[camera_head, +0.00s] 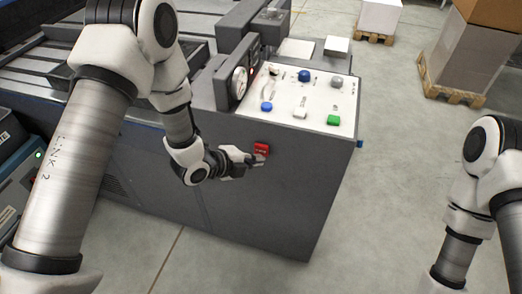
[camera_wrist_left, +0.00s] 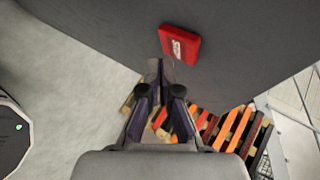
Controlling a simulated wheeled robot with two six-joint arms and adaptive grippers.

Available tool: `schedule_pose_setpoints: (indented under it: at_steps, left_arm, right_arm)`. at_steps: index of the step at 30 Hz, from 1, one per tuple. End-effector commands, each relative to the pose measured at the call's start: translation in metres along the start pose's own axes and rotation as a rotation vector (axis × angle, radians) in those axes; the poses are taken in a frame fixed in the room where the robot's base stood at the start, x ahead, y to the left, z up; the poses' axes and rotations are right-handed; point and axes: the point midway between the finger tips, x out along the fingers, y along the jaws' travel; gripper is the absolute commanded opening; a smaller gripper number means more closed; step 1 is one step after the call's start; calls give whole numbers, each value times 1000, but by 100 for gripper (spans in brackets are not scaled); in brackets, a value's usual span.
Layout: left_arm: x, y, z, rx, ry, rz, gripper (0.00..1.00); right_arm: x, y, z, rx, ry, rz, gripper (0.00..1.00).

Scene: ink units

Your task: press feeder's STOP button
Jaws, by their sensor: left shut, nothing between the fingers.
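A red rectangular button (camera_head: 261,149) with pale lettering too small to read sits on the dark grey side of the feeder (camera_head: 290,190), below the white control panel. My left gripper (camera_head: 259,160) is shut and empty, its tips just below the button in the head view and overlapping its lower edge. In the left wrist view the red button (camera_wrist_left: 180,44) lies above and slightly right of the shut fingertips (camera_wrist_left: 161,72), with a strip of grey wall showing between. I cannot tell whether the tips touch the wall. My right gripper is out of view.
The white panel (camera_head: 312,84) carries blue, white, grey and green buttons (camera_head: 333,120) and a lever. A round gauge (camera_head: 239,82) stands beside it. Boxes on pallets (camera_head: 452,92) stand at the back right. The floor right of the feeder is clear.

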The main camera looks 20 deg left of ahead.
Motion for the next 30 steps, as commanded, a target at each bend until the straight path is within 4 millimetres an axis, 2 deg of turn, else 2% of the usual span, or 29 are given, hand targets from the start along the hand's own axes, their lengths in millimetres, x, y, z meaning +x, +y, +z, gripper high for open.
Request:
schedule_pose_setpoints:
  at_steps: [30]
  left_arm:
    - [6,-5,4,0,0,0,0]
  right_arm:
    - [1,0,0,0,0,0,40]
